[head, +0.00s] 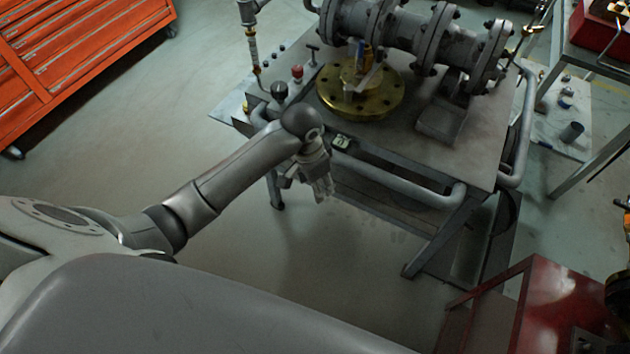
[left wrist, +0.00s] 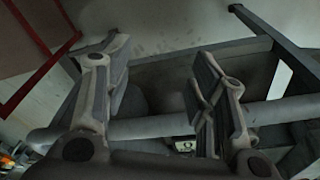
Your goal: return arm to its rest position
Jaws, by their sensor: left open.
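My left arm comes in from the left in the head view, and its gripper (head: 318,180) hangs in front of the workbench's near edge, pointing down. In the left wrist view the two fingers of my left gripper (left wrist: 158,95) stand wide apart with nothing between them. A grey bench rail (left wrist: 150,129) passes behind the fingers; I cannot tell how close it is. My right gripper is in neither view.
The workbench (head: 400,140) carries a flanged grey pipe (head: 400,30) and a brass flange (head: 375,103). Its rail (head: 400,185) runs along the near side. An orange tool cabinet (head: 75,55) stands left, a red cabinet (head: 530,310) lower right. Floor (head: 150,130) left of the bench is clear.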

